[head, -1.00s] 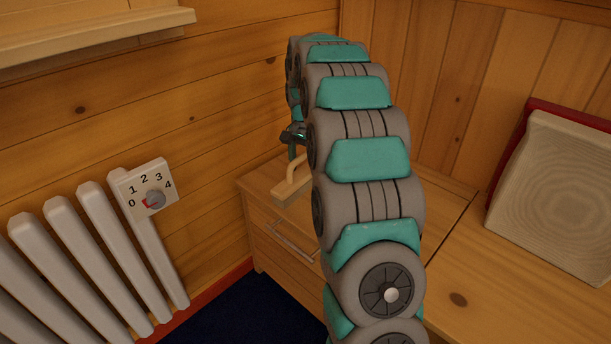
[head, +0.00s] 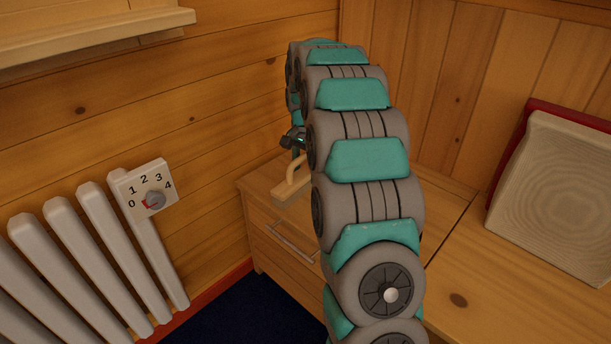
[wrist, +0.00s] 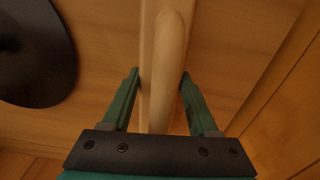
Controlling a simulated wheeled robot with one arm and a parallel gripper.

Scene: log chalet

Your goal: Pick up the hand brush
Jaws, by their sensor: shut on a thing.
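The hand brush (head: 289,192) is a pale wooden block with a raised, looped handle. In the head view it is at the top of the wooden cabinet (head: 262,215), left of my arm. I cannot tell whether it rests on the cabinet top or is just clear of it. In the wrist view its rounded handle (wrist: 168,60) runs lengthwise between the two green fingers of my gripper (wrist: 160,78), which is shut on it. In the head view my gripper (head: 294,139) is small and partly hidden by my arm. The bristles cannot be made out.
A white radiator (head: 75,245) with a numbered dial (head: 153,199) stands at the left. A log wall rises behind the cabinet. A cream panel with a red back (head: 555,195) leans at the right. A black round object (wrist: 35,55) lies beside the brush in the wrist view.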

